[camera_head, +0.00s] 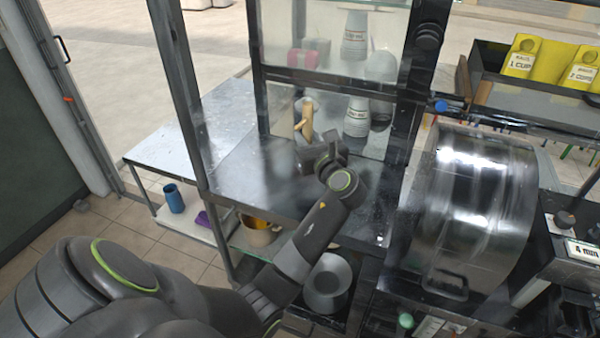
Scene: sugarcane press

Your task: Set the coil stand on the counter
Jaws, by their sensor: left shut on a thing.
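My left arm reaches in from the lower left over the metal counter (262,178). My left gripper (304,141) is at the far side of this counter, close to the glass panel. It is shut on a tan, wood-coloured piece, which I take to be the coil stand (306,117). The stand sticks up beyond the gripper in front of the glass. Its lower part is hidden by the gripper, so I cannot tell whether it touches the counter. My right gripper is not in view.
White-grey bottles (356,117) stand by the glass, right of the stand. A large shiny metal drum (477,205) is to the right. A dark post (176,80) rises left of the counter. A lower shelf holds a pot (258,236). The counter's left part is clear.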

